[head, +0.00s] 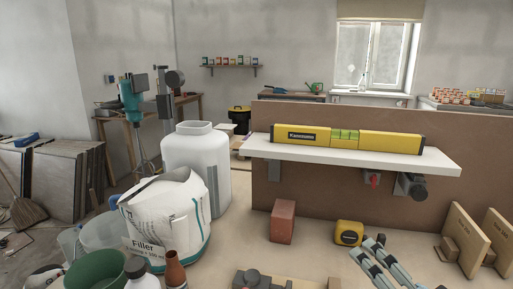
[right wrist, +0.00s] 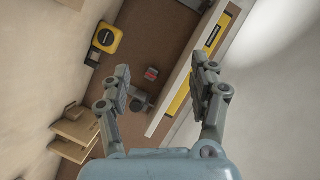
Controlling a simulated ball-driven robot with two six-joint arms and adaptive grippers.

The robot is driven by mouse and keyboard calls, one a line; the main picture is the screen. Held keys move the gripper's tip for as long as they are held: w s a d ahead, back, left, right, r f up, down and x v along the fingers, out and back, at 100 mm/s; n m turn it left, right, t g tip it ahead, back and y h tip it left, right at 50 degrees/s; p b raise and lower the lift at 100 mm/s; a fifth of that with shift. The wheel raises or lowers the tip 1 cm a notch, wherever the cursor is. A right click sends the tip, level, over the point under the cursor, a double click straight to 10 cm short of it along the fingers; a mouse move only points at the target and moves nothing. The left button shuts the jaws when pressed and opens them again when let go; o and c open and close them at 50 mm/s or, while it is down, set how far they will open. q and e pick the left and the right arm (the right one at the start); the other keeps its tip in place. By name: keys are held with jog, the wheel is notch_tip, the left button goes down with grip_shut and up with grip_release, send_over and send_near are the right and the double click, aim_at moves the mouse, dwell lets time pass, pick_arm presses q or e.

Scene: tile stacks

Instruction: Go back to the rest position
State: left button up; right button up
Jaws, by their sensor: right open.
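My right gripper (head: 377,258) is low at the right of the head view, in front of the brown panel and beside the yellow tape measure. In the right wrist view my right gripper (right wrist: 163,70) has its two fingers wide apart with nothing held between them. The white shelf (right wrist: 157,122) and the yellow spirit level lie beyond the fingers. My left gripper is not in the head view.
The spirit level (head: 345,139) lies on the white shelf (head: 440,160) fixed to the brown panel (head: 330,205). Below are a reddish block (head: 283,222), the tape measure (head: 348,233) and upright wooden boards (head: 468,240). A filler bag (head: 165,215) and white drum (head: 195,150) stand left.

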jog(key=s+d+f+n+g+h, duration=0.2)
jog(key=s+d+n+g, duration=0.3)
jog(key=s, duration=0.5)
jog(key=s+d+f+n+g+h, duration=0.1)
jog(key=s+d+n+g, duration=0.2)
jog(key=s+n+g, duration=0.6)
notch_tip(320, 180, down, 30)
jog(key=s+d+m+b, duration=0.2)
jog(key=s+m+b, duration=0.1)
jog(key=b, duration=0.2)
jog(key=s+f+b, duration=0.2)
jog(key=s+f, duration=0.7)
jog(key=f, duration=0.2)
jog(key=s+d+f+b, duration=0.1)
jog(key=s+f+b, duration=0.2)
jog(key=s+f, duration=0.6)
notch_tip(320, 180, down, 4)
jog(key=shift+s+d+r+g+b, duration=0.25)
jog(key=shift+s+g+b, duration=0.1)
jog(key=shift+g, duration=0.05)
